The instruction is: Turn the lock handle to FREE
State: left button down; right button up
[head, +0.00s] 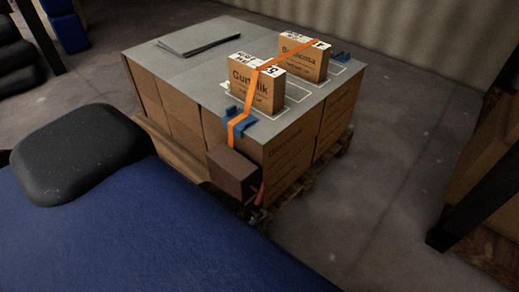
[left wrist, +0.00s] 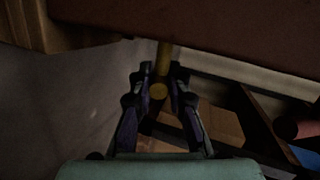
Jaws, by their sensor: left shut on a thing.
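In the left wrist view, a yellow bar (left wrist: 163,59) with a round end, which looks like the lock handle, comes down below a dark brown housing (left wrist: 230,28). My left gripper (left wrist: 159,85) has its two dark fingers on either side of the bar and is shut on it. In the head view, a dark brown box (head: 233,173) hangs at the front of the strapped pallet load, under an orange strap (head: 249,100). The handle and my left fingers cannot be made out there. No FREE mark is readable. My right gripper is not in view.
The load of cartons (head: 291,143) stands on a wooden pallet (head: 292,196), with a grey sheet on top. Two small printed boxes (head: 257,84) (head: 303,57) sit under the strap. A dark post (head: 470,210) stands at right. Floor between is clear.

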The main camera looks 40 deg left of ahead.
pick_arm(q)
jog(key=c, duration=1.3)
grip_release()
jog(key=v, duration=1.2)
